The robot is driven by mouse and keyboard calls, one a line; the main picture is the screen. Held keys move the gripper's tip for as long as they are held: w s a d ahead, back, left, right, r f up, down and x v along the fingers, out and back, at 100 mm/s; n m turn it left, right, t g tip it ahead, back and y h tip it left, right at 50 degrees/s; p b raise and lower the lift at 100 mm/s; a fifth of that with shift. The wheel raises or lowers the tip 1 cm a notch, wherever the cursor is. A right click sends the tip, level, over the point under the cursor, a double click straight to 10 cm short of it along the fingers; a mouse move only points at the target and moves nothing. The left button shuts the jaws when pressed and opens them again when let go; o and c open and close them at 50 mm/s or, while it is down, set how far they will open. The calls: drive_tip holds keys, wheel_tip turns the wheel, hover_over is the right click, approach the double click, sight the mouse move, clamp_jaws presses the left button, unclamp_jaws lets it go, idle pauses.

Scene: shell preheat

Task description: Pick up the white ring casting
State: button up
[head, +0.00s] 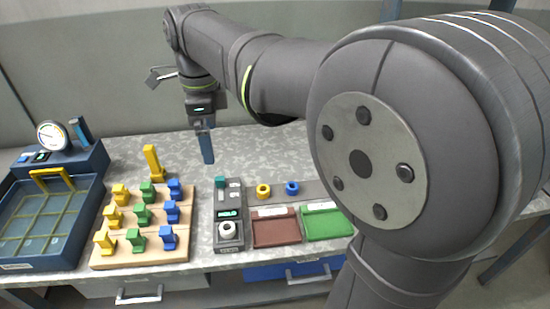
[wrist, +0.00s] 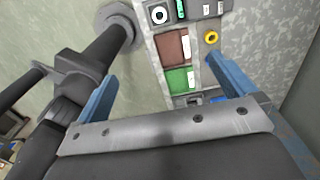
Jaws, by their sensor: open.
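The white ring casting (head: 228,231) sits on the front end of a narrow dark fixture (head: 229,201), on a dark square seat. The ring also shows at the top edge of the wrist view (wrist: 159,14). My gripper (head: 206,148) is above the bench behind the fixture, well apart from the ring. In the wrist view its two blue fingers (wrist: 160,72) are spread wide with nothing between them.
A wooden board (head: 140,253) with yellow, green and blue pieces stands left of the fixture. A brown tray (head: 276,233) and green tray (head: 327,223) lie to its right. Yellow (head: 263,190) and blue (head: 292,188) rings sit behind them. A blue gridded box (head: 45,226) is far left.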

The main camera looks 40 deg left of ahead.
drive_tip(key=c, duration=0.8)
drive_tip(key=m+h, duration=0.2)
drive_tip(key=m, duration=0.3)
hover_over(226, 224)
wheel_tip(226, 224, down, 25)
drive_tip(key=shift+c, duration=0.2)
drive_tip(key=shift+n+t, duration=0.3)
drive_tip(key=shift+s+d+f, duration=0.15)
drive_tip(key=shift+f, duration=0.85)
drive_tip(key=shift+s+d+f, duration=0.1)
drive_tip(key=shift+d+f, duration=0.05)
drive_tip(key=shift+f, duration=0.85)
drive_tip(key=shift+s+d+f, duration=0.15)
drive_tip(key=shift+f, duration=0.85)
